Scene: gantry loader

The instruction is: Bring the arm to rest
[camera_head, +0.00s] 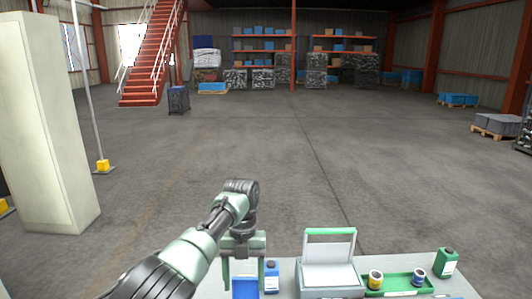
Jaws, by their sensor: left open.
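My left arm comes in from the lower left, and my left gripper (243,262) points down over the left part of the table (382,266). Its fingers are apart, above a blue box or bin (245,288) at the bottom edge of the view. I see nothing held between the fingers. Whether the fingertips touch the bin, I cannot tell. My right gripper is not in view.
A blue bottle (271,276) stands close right of the gripper. A grey case with a green-edged raised lid (329,262), a green tray (405,281) with two small cans, and a green bottle (446,262) lie farther right. A tall pale cabinet (42,130) stands left.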

